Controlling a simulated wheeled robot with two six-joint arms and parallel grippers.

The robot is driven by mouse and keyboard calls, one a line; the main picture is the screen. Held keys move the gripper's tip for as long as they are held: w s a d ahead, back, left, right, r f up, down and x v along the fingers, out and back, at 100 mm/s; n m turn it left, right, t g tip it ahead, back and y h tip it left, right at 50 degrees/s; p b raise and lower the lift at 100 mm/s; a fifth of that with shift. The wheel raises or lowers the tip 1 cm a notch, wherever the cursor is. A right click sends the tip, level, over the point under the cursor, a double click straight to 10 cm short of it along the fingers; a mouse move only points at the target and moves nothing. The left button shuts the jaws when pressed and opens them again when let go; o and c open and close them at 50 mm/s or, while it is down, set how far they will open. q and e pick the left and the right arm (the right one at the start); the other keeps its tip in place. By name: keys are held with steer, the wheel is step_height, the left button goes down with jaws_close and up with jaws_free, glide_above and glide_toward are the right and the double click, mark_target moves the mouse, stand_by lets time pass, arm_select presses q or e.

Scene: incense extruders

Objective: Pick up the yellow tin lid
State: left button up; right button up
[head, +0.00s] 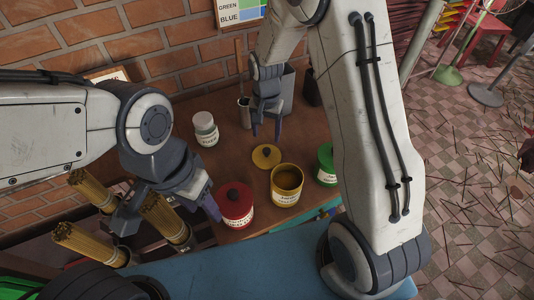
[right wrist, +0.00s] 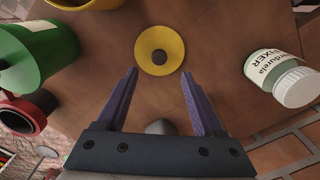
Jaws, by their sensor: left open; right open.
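The yellow tin lid (head: 267,157) lies flat on the brown table, its dark round knob facing up. It also shows in the right wrist view (right wrist: 170,44), beyond and between my fingertips. The open yellow tin (head: 286,186) stands just in front of it in the head view. My right gripper (head: 266,132) is open and empty, a short way behind the lid. Its two fingers also show in the right wrist view (right wrist: 160,82), apart from the lid. My left gripper (head: 165,222) is open, at the left near the bundles of incense sticks.
A red tin (head: 236,212) with its lid on stands left of the yellow tin. A green tin (head: 326,166) stands right of it. A white-lidded fixer jar (head: 205,129) stands at the back left. Bundles of sticks (head: 165,216) are at the left. A brick wall closes the back.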

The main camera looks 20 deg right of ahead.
mark_target(267, 150)
step_height(267, 150, down, 7)
steer(key=shift+d+f+p, duration=0.1)
steer(key=shift+f+p, duration=0.1)
steer(key=shift+p, duration=0.2)
jaws_close()
